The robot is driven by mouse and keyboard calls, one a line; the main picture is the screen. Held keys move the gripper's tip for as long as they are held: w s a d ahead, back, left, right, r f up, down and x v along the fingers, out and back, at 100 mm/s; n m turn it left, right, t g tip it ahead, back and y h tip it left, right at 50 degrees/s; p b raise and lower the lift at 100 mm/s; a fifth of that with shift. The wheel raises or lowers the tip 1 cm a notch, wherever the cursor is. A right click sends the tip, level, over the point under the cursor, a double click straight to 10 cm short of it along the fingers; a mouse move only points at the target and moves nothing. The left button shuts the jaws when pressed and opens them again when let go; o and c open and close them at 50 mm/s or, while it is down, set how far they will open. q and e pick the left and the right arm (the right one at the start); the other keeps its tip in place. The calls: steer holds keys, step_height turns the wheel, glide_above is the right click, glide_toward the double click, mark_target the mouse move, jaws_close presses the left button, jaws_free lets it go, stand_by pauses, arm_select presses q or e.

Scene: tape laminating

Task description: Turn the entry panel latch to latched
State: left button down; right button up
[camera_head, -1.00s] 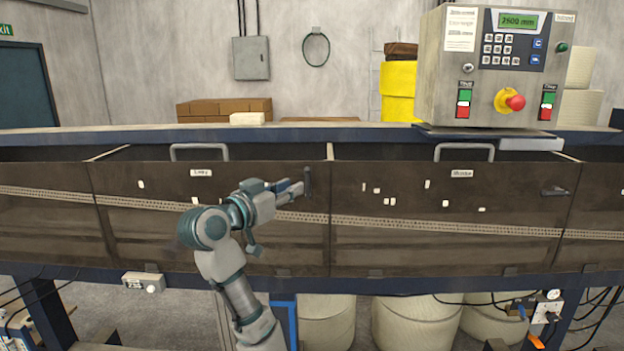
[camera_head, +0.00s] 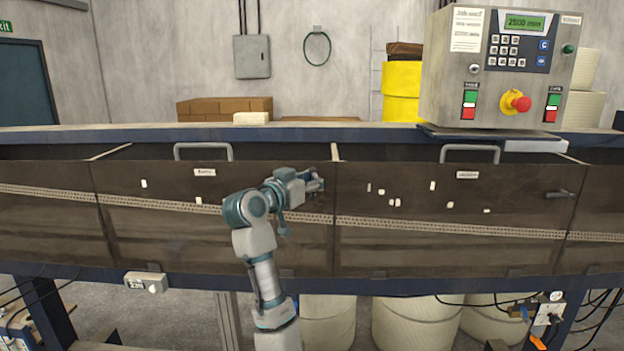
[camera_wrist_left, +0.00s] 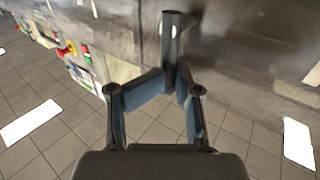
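The entry panel (camera_head: 150,232) is the brown left-hand panel with a label near its top and a grey handle above. Its latch (camera_head: 312,176) is at the panel's upper right and is mostly hidden by my left gripper (camera_head: 316,185) in the head view. In the left wrist view the latch handle (camera_wrist_left: 172,38) is a dark bar whose near end lies between the fingertips of my left gripper (camera_wrist_left: 174,72). The fingers are close together around that end. The latch's exact angle is hard to tell. My right gripper is not in view.
The neighbouring right panel (camera_head: 440,250) has its own latch (camera_head: 560,194) lying roughly horizontal. A control box (camera_head: 500,65) with a red stop button stands on the tabletop at the back right. The space in front of the panels looks clear.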

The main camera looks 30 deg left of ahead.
arm_select(q)
steer(key=shift+s+a, duration=0.1)
steer(key=shift+a, duration=0.1)
steer(key=s+a+f+n+t+y+p, duration=0.1)
steer(key=f+n+y+p, duration=0.1)
steer(key=n+y, duration=0.5)
steer(key=s+a+f+n+t+y+p, duration=0.1)
steer(key=n+y+p, duration=0.4)
steer(key=n, duration=1.3)
steer(key=shift+a+f+t+y, duration=0.4)
steer(key=shift+a+f+y, duration=0.25)
steer(key=shift+f+y, duration=0.5)
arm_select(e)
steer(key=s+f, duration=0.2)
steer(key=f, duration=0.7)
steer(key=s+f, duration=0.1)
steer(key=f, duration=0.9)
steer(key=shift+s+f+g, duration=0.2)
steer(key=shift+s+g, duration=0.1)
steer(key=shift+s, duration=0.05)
arm_select(q)
steer(key=shift+s+f, duration=0.1)
steer(key=shift+f, duration=0.05)
